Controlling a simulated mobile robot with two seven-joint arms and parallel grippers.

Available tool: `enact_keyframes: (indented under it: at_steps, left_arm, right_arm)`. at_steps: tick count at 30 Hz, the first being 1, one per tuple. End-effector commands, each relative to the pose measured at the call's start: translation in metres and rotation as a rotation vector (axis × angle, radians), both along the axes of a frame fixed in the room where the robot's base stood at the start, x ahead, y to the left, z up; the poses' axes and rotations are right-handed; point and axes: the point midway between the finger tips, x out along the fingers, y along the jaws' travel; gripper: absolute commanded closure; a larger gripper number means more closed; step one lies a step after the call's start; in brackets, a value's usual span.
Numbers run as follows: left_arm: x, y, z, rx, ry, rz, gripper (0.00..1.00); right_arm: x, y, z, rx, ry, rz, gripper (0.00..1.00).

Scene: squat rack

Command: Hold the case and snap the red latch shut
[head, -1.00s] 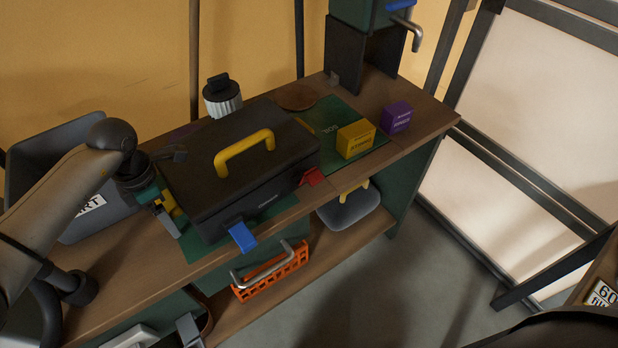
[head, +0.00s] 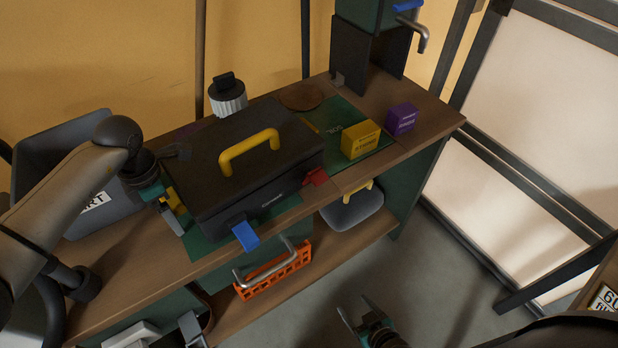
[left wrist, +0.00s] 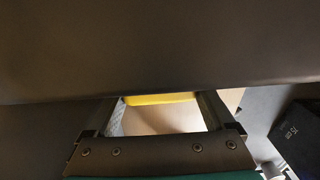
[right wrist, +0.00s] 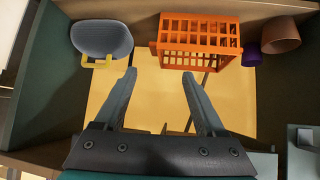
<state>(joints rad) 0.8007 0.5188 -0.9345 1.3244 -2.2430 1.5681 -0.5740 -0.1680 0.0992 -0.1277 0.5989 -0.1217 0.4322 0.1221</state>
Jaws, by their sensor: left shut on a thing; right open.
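The dark case (head: 245,150) with a yellow top handle lies closed on a green mat (head: 205,247) on the workbench. The red latch (head: 316,177) sticks out from the right part of its front side. A blue latch (head: 245,235) sticks out at the front left. My left gripper (head: 172,205) is at the case's left end, shut on its yellow side handle, which shows between the fingers in the left wrist view (left wrist: 160,98). My right gripper (head: 356,306) is open and empty, low in front of the bench, apart from the case. Its fingers also show in the right wrist view (right wrist: 158,72).
A yellow box (head: 360,139) and a purple box (head: 401,119) stand right of the case. A white jar with a black top (head: 227,96) is behind it. An orange crate (head: 273,272) and a grey object with a yellow handle (head: 352,210) sit on the lower shelf.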

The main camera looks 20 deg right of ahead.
Motion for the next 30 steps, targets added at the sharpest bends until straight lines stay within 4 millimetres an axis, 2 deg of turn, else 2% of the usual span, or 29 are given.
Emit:
enact_keyframes:
  at_steps: [3,12,21,30]
  left_arm:
    - [0.001,0.000,0.001,0.000,-0.002,0.001,1.00]
    - [0.001,0.000,0.001,0.000,-0.002,0.001,1.00]
    - [0.001,0.000,0.001,0.000,-0.002,0.001,1.00]
    - [0.001,0.000,0.001,0.000,-0.002,0.001,1.00]
  right_arm:
    - [0.020,0.001,0.015,0.021,-0.084,0.005,0.28]
    - [0.060,0.006,0.057,0.078,-0.294,0.027,0.28]
    - [0.090,0.011,0.103,0.139,-0.500,0.061,0.28]
    - [0.111,0.017,0.152,0.207,-0.700,0.108,0.28]
